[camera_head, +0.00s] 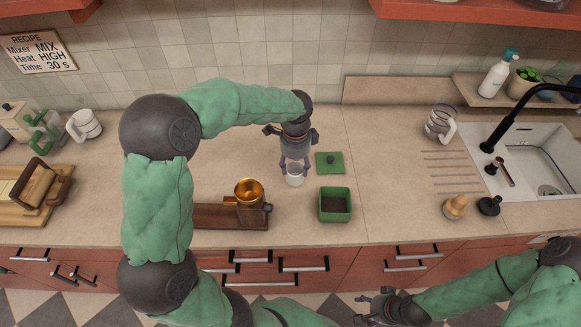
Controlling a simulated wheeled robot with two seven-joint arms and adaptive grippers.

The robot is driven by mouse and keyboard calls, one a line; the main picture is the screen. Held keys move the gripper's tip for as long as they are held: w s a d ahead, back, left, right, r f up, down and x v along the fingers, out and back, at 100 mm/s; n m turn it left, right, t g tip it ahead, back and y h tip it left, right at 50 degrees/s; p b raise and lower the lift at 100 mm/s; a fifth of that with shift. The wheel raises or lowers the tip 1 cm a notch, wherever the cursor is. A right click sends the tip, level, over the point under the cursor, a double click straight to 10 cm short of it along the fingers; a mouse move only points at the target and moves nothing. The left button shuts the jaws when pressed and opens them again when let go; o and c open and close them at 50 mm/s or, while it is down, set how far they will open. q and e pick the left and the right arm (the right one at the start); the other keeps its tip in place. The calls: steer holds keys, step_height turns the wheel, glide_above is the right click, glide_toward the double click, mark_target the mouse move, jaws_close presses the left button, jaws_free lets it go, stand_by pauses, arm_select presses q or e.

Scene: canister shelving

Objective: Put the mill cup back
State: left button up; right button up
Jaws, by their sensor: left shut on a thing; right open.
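The mill cup (295,180) is a small pale cup on or just above the middle of the counter. My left gripper (296,165) points down over it and is shut on it, with fingers at its upper part. I cannot tell whether the cup's base touches the counter. My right gripper (368,308) is open and empty, low in front of the drawers at the bottom of the view. A possible coffee mill at the far left is not clear enough to name.
Right of the cup stand an open green box (335,216) with dark grounds and its green lid (329,162). A gold funnel (248,190) sits on a wooden stand (215,215) to the left. A glass jug (439,122) and sink (548,160) are at right.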

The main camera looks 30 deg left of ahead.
arm_select(q)
steer(key=w+a+f, duration=0.1)
steer(key=w+f, duration=0.1)
steer(key=f, duration=0.1)
steer(key=w+a+f, duration=0.2)
steer(key=f, duration=0.1)
steer(key=w+a+f, duration=0.2)
steer(key=f, duration=0.2)
steer(key=shift+a+b, duration=0.25)
steer(key=shift+b, duration=0.15)
steer(key=shift+f, duration=0.15)
steer(key=shift+f, duration=0.2)
steer(key=o, duration=1.3)
steer(key=shift+r, duration=0.15)
